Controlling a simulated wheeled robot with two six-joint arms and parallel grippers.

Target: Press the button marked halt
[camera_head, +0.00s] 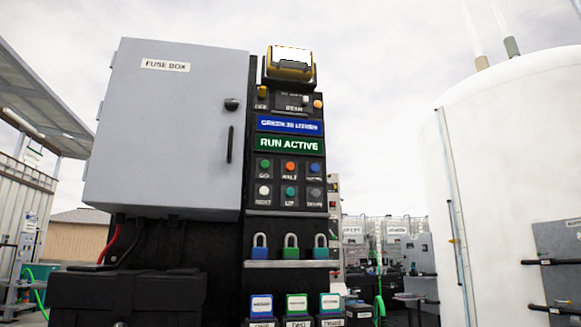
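The button marked halt (290,166) is orange-red. It sits in the middle of the upper row of buttons on the tall black control panel (248,190), between a green button marked GO (265,164) and a blue button (314,168). A lower row holds a white button (264,190), a teal button marked UP (290,191) and a grey button (315,193). Above them a green display (288,144) reads RUN ACTIVE. Neither of my grippers shows in the head view.
A closed grey fuse box (165,125) adjoins the panel on the left. Three padlocks (291,246) stand on a shelf below the buttons, with labelled blocks (297,307) lower down. A large white tank (515,150) stands at the right.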

